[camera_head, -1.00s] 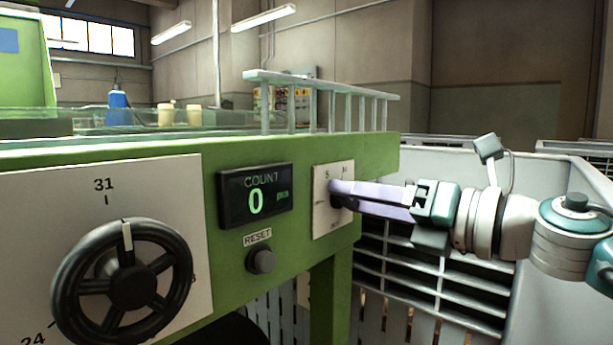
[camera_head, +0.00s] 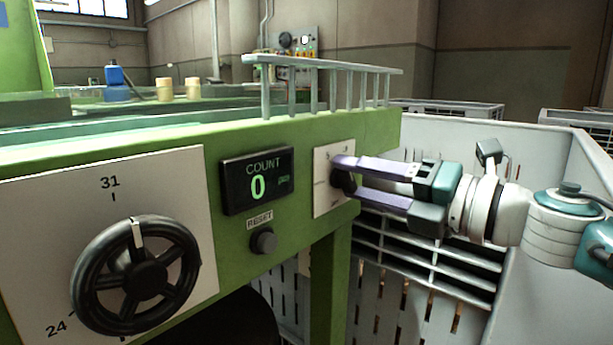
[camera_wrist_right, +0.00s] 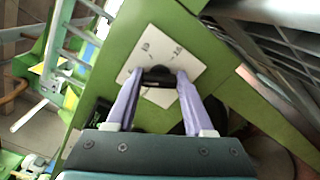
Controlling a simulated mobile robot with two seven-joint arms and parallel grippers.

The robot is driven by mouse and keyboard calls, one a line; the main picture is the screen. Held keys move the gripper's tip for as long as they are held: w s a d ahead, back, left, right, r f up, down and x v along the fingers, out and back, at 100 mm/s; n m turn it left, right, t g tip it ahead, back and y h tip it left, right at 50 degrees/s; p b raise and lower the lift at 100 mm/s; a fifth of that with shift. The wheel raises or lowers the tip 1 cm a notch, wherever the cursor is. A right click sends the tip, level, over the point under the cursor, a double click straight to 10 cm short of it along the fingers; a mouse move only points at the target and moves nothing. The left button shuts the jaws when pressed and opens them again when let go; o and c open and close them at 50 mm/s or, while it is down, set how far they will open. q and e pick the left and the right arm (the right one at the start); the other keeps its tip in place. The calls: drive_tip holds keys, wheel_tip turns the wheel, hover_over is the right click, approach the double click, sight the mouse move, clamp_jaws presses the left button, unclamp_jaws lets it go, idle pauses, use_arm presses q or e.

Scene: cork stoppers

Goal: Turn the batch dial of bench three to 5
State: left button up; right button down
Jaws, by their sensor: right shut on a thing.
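The batch dial (camera_head: 342,180) is a small black knob on a white plate (camera_head: 322,172) at the right end of the green bench front. My right gripper (camera_head: 346,178) reaches in from the right with its two purple fingers around the knob and is shut on it. In the right wrist view the fingertips (camera_wrist_right: 162,76) are on either side of the dark knob (camera_wrist_right: 157,71), on the white plate (camera_wrist_right: 187,58). The fingers cover parts of the plate, so the dial's setting cannot be read. My left gripper is not in view.
A counter display (camera_head: 257,180) reads 0, with a reset button (camera_head: 263,241) below it. A black handwheel (camera_head: 136,276) is at the left on a white plate marked 31 and 24. A grey crate (camera_head: 480,165) stands behind my right arm. A rail (camera_head: 325,68) tops the bench.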

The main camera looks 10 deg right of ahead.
drive_tip(key=shift+c, duration=1.4)
unclamp_jaws()
drive_tip(key=shift+s+d, duration=0.25)
drive_tip(key=shift+s, duration=0.05)
drive_tip(key=p+v, duration=0.2)
drive_tip(key=v, duration=0.7)
drive_tip(key=shift+s, duration=0.1)
